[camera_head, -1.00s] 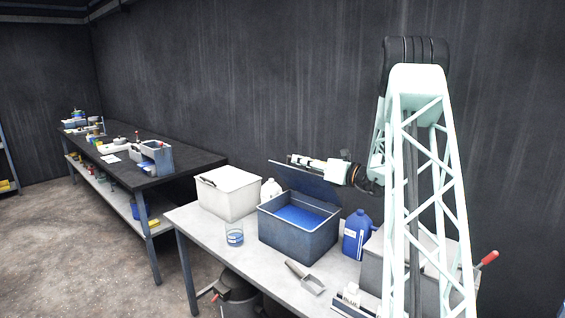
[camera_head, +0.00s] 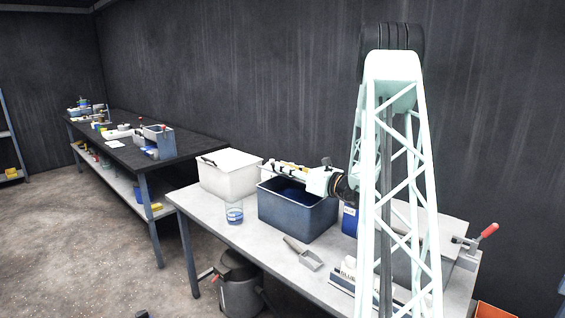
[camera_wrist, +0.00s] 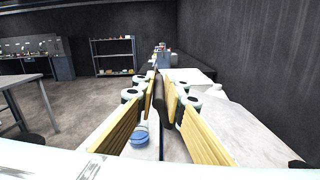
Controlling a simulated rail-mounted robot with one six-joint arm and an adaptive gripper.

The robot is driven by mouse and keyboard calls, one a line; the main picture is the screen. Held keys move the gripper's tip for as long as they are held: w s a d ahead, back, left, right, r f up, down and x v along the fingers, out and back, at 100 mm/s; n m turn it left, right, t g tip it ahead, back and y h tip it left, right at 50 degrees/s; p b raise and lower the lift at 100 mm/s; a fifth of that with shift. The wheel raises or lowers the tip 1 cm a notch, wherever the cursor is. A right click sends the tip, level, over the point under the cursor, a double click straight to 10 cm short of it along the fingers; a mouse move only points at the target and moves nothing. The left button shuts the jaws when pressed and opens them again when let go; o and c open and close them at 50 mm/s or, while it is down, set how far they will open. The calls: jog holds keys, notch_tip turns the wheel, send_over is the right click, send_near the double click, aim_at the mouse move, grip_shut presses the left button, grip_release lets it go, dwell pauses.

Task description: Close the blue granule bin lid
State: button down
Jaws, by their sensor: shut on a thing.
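The blue granule bin (camera_head: 297,217) stands on the light bench in the head view. Its interior is now dark and shaded, and the blue granules hardly show. My gripper (camera_head: 278,167) reaches leftward over the bin's back part, just above rim height. It is shut on the lid; in the wrist view a dark narrow strip (camera_wrist: 162,113), likely the lid's edge, lies between the fingers (camera_wrist: 161,90). The lid's face is mostly hidden in the head view, so its exact tilt cannot be told. It no longer stands up behind the bin.
A white bin (camera_head: 229,176) stands left of the blue bin. A beaker with blue contents (camera_head: 234,212) is in front of it, also in the wrist view (camera_wrist: 141,134). A metal scoop (camera_head: 303,254) lies in front. A blue jug (camera_head: 350,217) is partly hidden by my arm.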

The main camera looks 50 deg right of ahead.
jog(key=shift+a+f+b, duration=0.2)
jog(key=shift+a+f, duration=0.1)
jog(key=shift+f, duration=0.4)
jog(key=shift+a+f+b, duration=0.2)
jog(key=shift+a+f, duration=0.1)
jog(key=shift+f, duration=0.35)
jog(key=c, duration=2.7)
grip_release()
jog(key=shift+s+d, duration=0.2)
jog(key=shift+s, duration=5.8)
jog(key=shift+a, duration=0.1)
